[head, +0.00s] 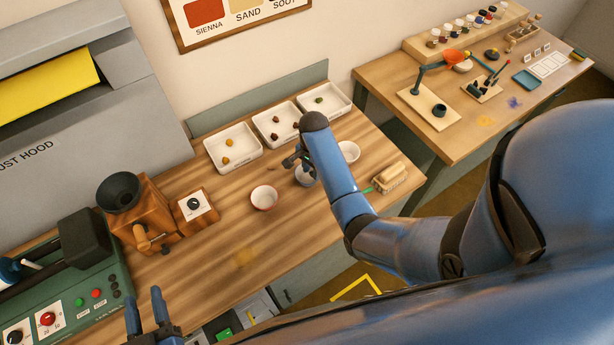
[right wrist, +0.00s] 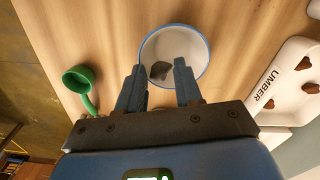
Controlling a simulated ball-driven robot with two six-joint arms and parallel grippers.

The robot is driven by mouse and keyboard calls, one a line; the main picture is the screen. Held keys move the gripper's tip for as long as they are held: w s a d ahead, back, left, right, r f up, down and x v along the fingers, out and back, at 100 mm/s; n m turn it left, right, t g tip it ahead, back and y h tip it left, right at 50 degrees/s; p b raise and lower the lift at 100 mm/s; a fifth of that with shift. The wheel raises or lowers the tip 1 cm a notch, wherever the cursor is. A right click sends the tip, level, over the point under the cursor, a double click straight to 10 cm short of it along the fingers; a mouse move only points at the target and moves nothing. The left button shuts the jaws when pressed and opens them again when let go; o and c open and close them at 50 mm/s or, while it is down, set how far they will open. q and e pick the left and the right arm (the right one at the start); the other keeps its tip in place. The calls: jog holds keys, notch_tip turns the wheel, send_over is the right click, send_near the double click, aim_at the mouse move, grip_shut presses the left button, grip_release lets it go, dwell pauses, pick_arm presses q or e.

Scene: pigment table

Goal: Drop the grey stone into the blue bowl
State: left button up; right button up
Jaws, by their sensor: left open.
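The blue bowl (right wrist: 203,52), white inside with a blue rim, is below my right gripper (right wrist: 159,66) in the right wrist view. The grey stone (right wrist: 160,71) is dark and small and lies inside the bowl, seen between the fingertips. The fingers are apart, with no contact on the stone visible. In the head view the blue bowl (head: 306,178) is partly hidden by my right arm, and the stone is not visible there. My left gripper (head: 146,310) is open and empty at the lower left, in front of the table.
Three white trays (head: 250,162) with lumps stand at the back. A red-rimmed bowl (head: 264,197) is left of the blue bowl, and another white bowl (head: 349,151) is right. A green scoop (right wrist: 80,80) lies beside the blue bowl. A grinder (head: 145,215) stands left.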

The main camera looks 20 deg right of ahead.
jog(key=o, duration=0.4)
jog(key=shift+w+f, duration=0.1)
jog(key=shift+w, duration=0.05)
jog(key=shift+c, duration=0.2)
jog(key=shift+r, duration=0.85)
notch_tip(320, 180, up, 9)
jog(key=shift+b, duration=0.45)
jog(key=shift+r, duration=0.1)
